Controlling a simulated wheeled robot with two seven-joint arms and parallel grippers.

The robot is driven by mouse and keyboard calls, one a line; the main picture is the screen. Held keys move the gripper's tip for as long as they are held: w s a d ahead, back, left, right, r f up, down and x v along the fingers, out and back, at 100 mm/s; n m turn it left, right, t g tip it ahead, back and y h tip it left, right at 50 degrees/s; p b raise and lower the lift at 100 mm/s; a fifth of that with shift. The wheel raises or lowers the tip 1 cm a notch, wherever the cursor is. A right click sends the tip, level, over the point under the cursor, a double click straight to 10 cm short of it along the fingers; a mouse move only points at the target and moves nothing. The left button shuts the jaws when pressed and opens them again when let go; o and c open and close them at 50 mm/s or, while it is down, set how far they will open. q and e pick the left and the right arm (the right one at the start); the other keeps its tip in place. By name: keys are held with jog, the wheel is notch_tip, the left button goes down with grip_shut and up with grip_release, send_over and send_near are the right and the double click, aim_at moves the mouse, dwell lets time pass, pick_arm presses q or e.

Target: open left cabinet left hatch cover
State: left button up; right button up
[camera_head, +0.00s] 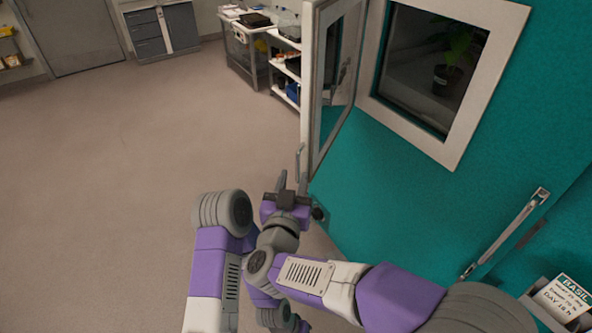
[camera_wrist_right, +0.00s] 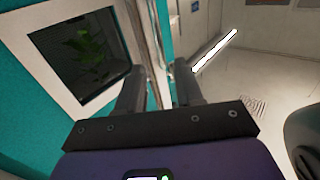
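The hatch cover (camera_head: 322,100) is a pale-framed glass panel on the teal cabinet (camera_head: 400,180). It stands swung out from the window opening (camera_head: 432,70), which shows uncovered. A thin metal handle (camera_head: 298,162) is on the cover's outer side near its lower end. My right gripper (camera_head: 292,182) is at the cover's lower free edge. In the right wrist view its fingers (camera_wrist_right: 158,88) are apart, with the cover's edge (camera_wrist_right: 155,50) between them; I cannot tell whether they touch it.
A potted plant (camera_head: 447,75) stands behind the window. A long bar handle (camera_head: 508,232) is on the cabinet at right, above a BASIL label (camera_head: 568,298). A shelf trolley (camera_head: 288,65) stands behind the cover. The floor (camera_head: 130,150) to the left is clear.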

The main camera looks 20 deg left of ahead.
jog(key=shift+v, duration=1)
